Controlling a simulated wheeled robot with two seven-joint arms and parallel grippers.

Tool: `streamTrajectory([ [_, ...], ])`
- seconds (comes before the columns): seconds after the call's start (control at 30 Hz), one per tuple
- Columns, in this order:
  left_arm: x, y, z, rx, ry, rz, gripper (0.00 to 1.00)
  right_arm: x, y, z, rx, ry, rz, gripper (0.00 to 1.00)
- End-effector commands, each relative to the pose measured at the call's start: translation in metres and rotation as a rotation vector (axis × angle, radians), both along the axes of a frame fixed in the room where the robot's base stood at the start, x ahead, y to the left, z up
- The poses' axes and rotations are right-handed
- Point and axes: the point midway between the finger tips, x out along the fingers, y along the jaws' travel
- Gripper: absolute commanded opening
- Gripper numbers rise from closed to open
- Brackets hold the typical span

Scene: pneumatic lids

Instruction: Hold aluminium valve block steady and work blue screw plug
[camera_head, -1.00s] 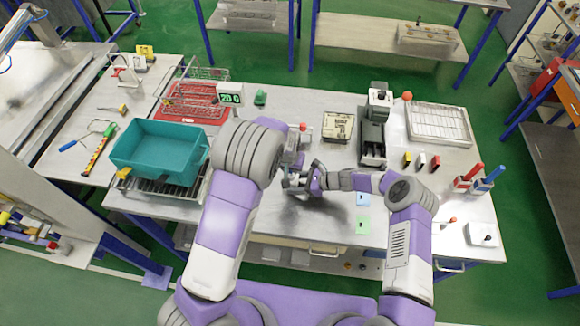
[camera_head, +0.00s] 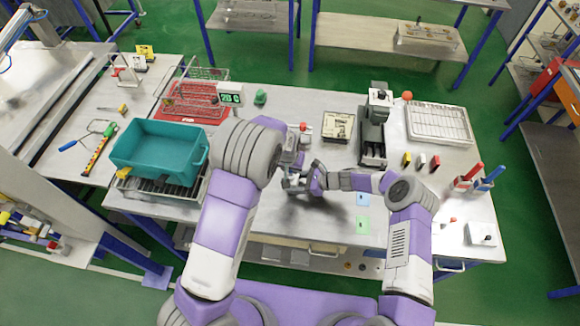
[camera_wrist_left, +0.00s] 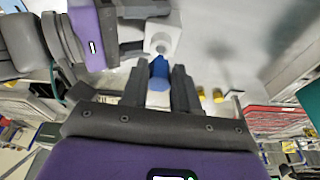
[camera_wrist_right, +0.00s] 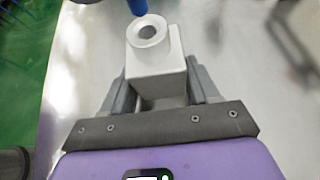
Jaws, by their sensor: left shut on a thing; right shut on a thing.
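The aluminium valve block (camera_wrist_right: 158,78), a pale grey box with a raised round socket, sits between the fingers of my right gripper (camera_wrist_right: 160,92), which is shut on it. The blue screw plug (camera_wrist_left: 158,72) is between the fingers of my left gripper (camera_wrist_left: 160,85), which is shut on it. The plug's tip points at the socket of the block (camera_wrist_left: 162,36). In the right wrist view the plug (camera_wrist_right: 137,6) is close to the socket mouth, which looks open; I cannot tell whether they touch. In the head view my arms largely hide both things.
A teal bin (camera_head: 158,152) stands on the left of the table. A box (camera_head: 338,127), a grey device (camera_head: 373,138) and a white rack (camera_head: 438,124) are behind and right. Red and blue handled tools (camera_head: 480,178) stand far right. Bare table lies in front of the grippers.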

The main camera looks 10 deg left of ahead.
Motion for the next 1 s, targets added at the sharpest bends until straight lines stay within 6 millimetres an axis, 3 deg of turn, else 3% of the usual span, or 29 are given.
streamTrajectory([
  [0.03, 0.000, 0.000, -0.001, 0.000, 0.000, 0.000, 0.00, -0.005, -0.002, -0.007, -0.009, 0.008, 0.005, 0.33],
  [1.0, 0.000, 0.000, -0.021, 0.001, 0.001, 0.000, 0.00, -0.005, -0.002, -0.007, -0.009, 0.008, 0.004, 0.33],
])
